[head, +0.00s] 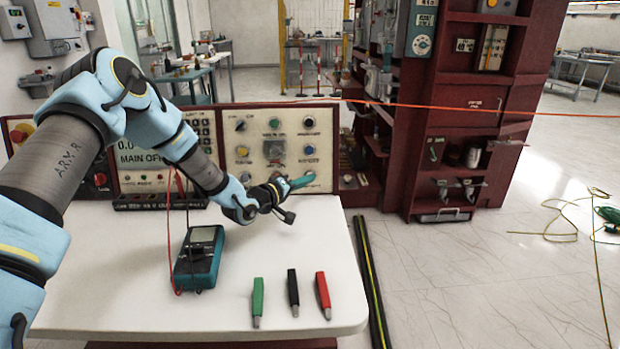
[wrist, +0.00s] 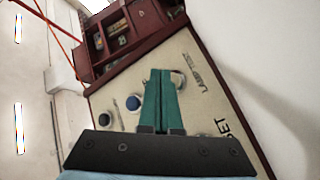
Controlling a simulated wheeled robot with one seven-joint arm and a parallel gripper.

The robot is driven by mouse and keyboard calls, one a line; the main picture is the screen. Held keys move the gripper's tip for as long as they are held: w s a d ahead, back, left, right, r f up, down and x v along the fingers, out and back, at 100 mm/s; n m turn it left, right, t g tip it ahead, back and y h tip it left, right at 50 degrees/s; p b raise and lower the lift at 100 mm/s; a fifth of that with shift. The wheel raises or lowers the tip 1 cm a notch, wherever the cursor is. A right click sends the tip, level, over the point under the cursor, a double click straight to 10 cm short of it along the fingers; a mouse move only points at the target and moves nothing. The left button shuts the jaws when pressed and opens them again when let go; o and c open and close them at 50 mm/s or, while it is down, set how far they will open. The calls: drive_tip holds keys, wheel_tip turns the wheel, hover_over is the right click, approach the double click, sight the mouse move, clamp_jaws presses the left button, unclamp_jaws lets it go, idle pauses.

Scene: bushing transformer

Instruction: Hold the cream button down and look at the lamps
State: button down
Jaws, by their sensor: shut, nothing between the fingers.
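My gripper (head: 302,181) is at the lower right of the cream control panel (head: 258,152), its teal fingers closed together and empty. In the wrist view the shut fingers (wrist: 160,74) point at the panel face (wrist: 205,65). A pale round button (wrist: 179,79) beside the label "LAMP TEST" shows just right of the fingertips, partly hidden by them. I cannot tell whether the fingers touch it. In the head view my gripper covers that part of the panel. Small lamps (head: 151,178) sit under the display reading "MAIN OFF"; whether they are lit is unclear.
A blue button (wrist: 133,102) is left of the fingers. A teal multimeter (head: 198,258) with leads stands on the white table (head: 120,300). Green (head: 257,300), black (head: 293,288) and red (head: 323,291) probes lie at the front. A dark red cabinet (head: 466,115) rises at right.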

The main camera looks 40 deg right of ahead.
drive_tip(key=shift+w+f, duration=0.1)
idle(0.7)
drive_tip(key=shift+w+d+b, duration=0.25)
drive_tip(key=shift+b, duration=0.1)
drive_tip(key=shift+w+d+f+b, duration=0.1)
drive_tip(key=shift+w+d+b, duration=0.2)
drive_tip(key=shift+w+b, duration=0.1)
idle(0.7)
drive_tip(key=shift+s+a, duration=0.1)
drive_tip(key=shift+s, duration=0.05)
idle(0.9)
drive_tip(key=shift+s+a+r+p, duration=0.2)
drive_tip(key=shift+s+a+p, duration=0.1)
drive_tip(key=shift+s+a, duration=0.25)
drive_tip(key=shift+s, duration=0.1)
drive_tip(key=shift+s+a+r+p, duration=0.3)
drive_tip(key=shift+s+a+p, duration=0.1)
drive_tip(key=shift+s+a, duration=0.45)
drive_tip(key=shift+s+a+r+p, duration=0.35)
drive_tip(key=shift+s+a, duration=0.3)
drive_tip(key=shift+s, duration=0.35)
